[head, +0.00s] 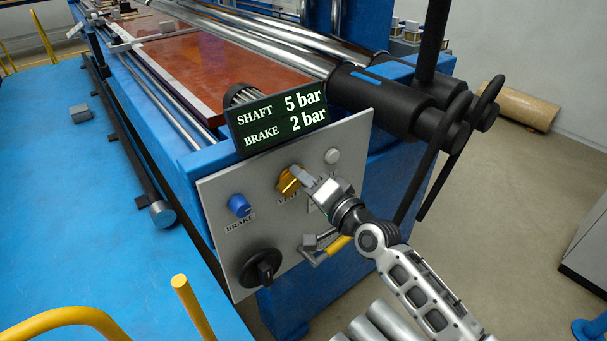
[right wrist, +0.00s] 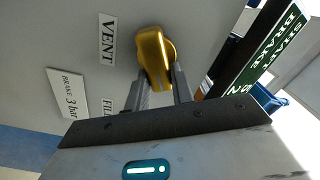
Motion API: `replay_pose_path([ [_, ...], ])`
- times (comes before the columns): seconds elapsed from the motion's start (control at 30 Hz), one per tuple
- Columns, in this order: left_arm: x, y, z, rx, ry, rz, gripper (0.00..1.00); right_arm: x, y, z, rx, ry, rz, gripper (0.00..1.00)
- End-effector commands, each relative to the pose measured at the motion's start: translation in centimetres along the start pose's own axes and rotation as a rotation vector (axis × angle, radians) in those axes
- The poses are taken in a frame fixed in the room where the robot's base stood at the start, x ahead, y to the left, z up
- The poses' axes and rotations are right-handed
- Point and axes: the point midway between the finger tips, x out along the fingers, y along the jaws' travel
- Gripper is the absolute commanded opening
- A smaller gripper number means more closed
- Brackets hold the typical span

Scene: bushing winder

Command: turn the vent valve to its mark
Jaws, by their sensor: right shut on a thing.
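The vent valve is a yellow knob (head: 288,182) on the grey control panel (head: 222,195), above its partly covered VENT label. In the right wrist view the yellow knob (right wrist: 154,58) sits between my fingers, beside the VENT label (right wrist: 107,39). My right gripper (head: 300,177) comes in from the lower right and is shut on the knob. The right wrist view shows its two fingers (right wrist: 158,88) on either side of the knob. I cannot make out the valve's mark. My left gripper is not in view.
A display (head: 277,118) above the panel reads SHAFT 5 bar, BRAKE 2 bar. A blue BRAKE knob (head: 239,205) and a black rotary knob (head: 262,269) are left of my gripper. A placard (right wrist: 68,93) reads BRAKE 3 bar. Black rollers stand behind the panel.

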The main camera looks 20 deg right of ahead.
Motion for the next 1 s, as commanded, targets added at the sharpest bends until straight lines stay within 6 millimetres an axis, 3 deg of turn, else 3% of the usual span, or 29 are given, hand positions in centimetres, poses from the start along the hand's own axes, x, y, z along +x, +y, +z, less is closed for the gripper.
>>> replay_pose_path([
  [0.5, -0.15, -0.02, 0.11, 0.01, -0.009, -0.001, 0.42, 0.0, 0.69, 0.07, 0.402, 0.002, -0.001, 0.01],
  [1.0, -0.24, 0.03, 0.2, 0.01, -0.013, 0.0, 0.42, 0.0, 0.89, 0.16, 0.517, 0.002, 0.0, 0.01],
])
